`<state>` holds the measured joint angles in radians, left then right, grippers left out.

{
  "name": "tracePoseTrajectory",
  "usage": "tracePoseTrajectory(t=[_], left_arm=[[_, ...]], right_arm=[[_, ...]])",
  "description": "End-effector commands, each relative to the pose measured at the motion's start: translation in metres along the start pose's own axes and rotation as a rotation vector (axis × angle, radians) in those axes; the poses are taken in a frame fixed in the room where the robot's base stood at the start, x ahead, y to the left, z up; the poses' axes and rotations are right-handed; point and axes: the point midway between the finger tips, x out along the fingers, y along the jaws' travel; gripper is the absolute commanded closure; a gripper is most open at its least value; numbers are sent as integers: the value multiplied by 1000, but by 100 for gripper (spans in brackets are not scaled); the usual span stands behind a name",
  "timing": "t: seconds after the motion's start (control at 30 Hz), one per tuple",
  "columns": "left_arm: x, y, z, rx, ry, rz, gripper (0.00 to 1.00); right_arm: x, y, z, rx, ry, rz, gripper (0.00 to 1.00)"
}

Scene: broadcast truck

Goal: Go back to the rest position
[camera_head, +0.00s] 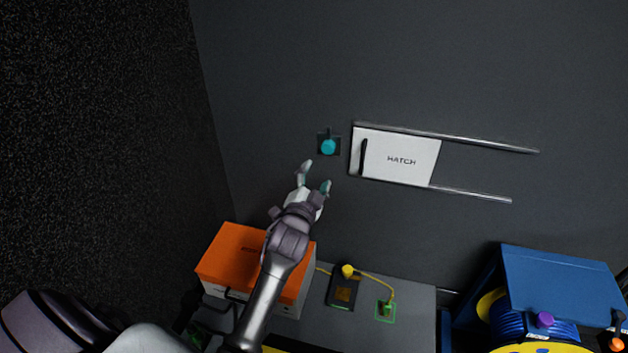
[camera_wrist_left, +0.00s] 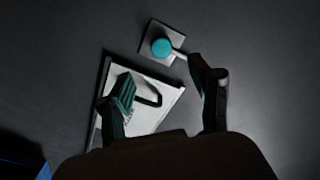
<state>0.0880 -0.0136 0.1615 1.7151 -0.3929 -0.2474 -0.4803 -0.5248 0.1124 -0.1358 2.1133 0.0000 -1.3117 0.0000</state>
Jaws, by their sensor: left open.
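My left gripper (camera_head: 316,176) is open and empty, held in front of the dark wall. It is just below a teal knob (camera_head: 328,147) on a small dark plate and does not appear to hold it. In the left wrist view the fingers of my left gripper (camera_wrist_left: 168,105) are spread apart, and the teal knob (camera_wrist_left: 162,47) shows beyond them on its square plate. My right gripper is not in view.
A white panel marked HATCH (camera_head: 400,160) with a black handle sits between two metal rails. Below are an orange-lidded box (camera_head: 232,262), a dark device (camera_head: 343,291) with a yellow knob and cable, and an open blue case (camera_head: 560,285). The upper wall is clear.

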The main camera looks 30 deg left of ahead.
Motion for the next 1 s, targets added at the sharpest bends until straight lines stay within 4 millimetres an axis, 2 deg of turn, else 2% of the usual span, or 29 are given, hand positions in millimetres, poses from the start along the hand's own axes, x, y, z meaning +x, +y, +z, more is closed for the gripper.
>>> tracePoseTrajectory(t=[0.17, 0.63, 0.73, 0.87, 0.97, 1.0], left_arm=[[-11, 0, 0, 0, 0, 0, 36], [-11, 0, 0, 0, 0, 0, 36], [-15, 5, 4, -11, -15, 18, 36], [-41, 37, 30, -77, -117, 126, 36], [-83, 78, 60, -164, -261, 268, 36], [-104, 95, 72, -201, -329, 329, 36]], right_arm=[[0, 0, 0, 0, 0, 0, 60], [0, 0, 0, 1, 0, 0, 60], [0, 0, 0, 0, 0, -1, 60], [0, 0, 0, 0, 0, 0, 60], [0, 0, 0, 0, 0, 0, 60], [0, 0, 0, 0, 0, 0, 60]])
